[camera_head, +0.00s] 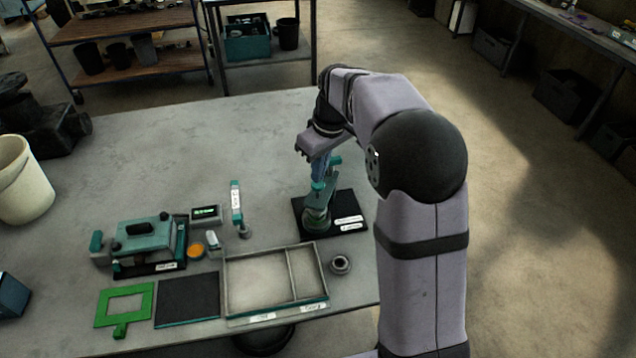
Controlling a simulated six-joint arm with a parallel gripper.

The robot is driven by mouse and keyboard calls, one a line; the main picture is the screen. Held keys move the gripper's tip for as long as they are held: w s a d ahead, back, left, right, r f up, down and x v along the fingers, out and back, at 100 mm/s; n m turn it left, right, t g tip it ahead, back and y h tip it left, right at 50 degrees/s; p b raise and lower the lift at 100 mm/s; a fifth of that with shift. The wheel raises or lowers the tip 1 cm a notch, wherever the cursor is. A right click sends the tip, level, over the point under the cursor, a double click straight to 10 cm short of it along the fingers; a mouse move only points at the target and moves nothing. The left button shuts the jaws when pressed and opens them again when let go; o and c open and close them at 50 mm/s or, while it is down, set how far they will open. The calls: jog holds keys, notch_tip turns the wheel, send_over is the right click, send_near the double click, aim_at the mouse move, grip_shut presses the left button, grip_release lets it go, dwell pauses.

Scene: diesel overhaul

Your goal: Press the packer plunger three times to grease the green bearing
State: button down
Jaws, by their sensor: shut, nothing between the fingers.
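The packer (317,212) stands upright on a black base plate (350,212) at the right part of the table. It has teal parts and a round, greenish lower body. My gripper (319,176) points down directly over the packer's top, with its fingers shut and nothing held. Whether the fingertips touch the plunger cannot be told, because the plunger is largely hidden by my gripper. The green bearing cannot be made out clearly; the lower part of the packer is small and dark in this view.
A divided tray (288,244), a dark ring (340,264) and a labelled upright stand (237,203) are near the packer. A teal fixture (145,240), green frame (124,306) and black mat (188,299) lie left. The table's back middle is clear.

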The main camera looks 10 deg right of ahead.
jog(key=shift+f, duration=0.2)
dwell(0.5)
jog(key=shift+f+b, duration=0.8)
jog(key=shift+f, duration=0.3)
jog(key=shift+s, duration=0.1)
jog(key=shift+r+p, duration=1.1)
jog(key=shift+r, duration=0.2)
jog(key=shift+f, duration=0.25)
